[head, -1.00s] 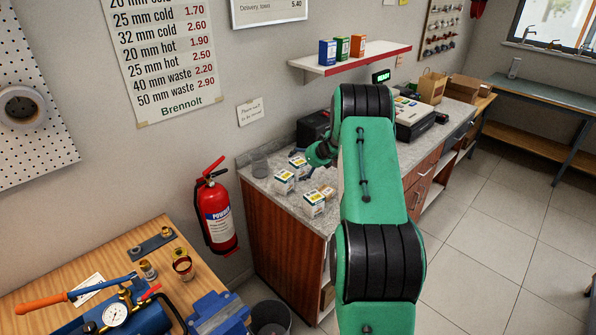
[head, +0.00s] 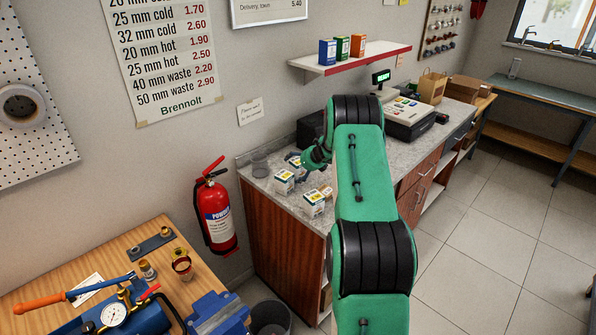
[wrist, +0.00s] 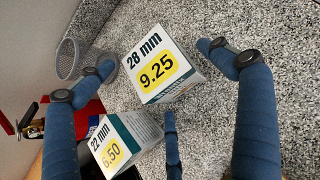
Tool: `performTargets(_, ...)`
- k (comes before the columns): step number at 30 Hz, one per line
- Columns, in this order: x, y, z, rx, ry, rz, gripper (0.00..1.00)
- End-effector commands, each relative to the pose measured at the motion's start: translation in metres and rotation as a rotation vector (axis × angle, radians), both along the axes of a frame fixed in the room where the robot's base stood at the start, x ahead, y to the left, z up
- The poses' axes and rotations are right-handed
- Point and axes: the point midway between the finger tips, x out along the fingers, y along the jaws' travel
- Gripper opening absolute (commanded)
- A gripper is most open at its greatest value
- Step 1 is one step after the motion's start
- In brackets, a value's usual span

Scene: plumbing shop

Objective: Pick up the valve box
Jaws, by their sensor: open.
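Small white valve boxes with yellow price patches stand on the speckled counter. In the wrist view, one marked 28 mm and 9.25 (wrist: 157,70) lies between my spread blue fingers. Another, marked 22 mm and 6.50 (wrist: 124,143), stands below left, partly behind a finger. My gripper (wrist: 158,60) is open and empty, its fingers around the 28 mm box with gaps visible. In the head view, my gripper (head: 308,164) is over the back of the box group and partly hides one box. Two boxes show clearly in front, one at left (head: 284,181) and one at right (head: 314,204).
A grey mesh cup (wrist: 69,60) stands close to the left finger. The wall is behind the counter (head: 256,178). A dark device (head: 311,128) and a cash register (head: 408,118) stand farther right. A red extinguisher (head: 217,215) hangs left of the counter.

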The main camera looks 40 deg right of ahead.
Motion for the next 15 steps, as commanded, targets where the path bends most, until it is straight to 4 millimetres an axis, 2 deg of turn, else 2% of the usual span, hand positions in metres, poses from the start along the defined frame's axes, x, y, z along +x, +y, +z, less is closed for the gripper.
performTargets(4, 0.0062, -0.0009, -0.0052, -0.001, -0.001, 0.001, 0.93)
performTargets(15, 0.0067, -0.0008, -0.0057, 0.0, -0.001, 0.0, 0.93)
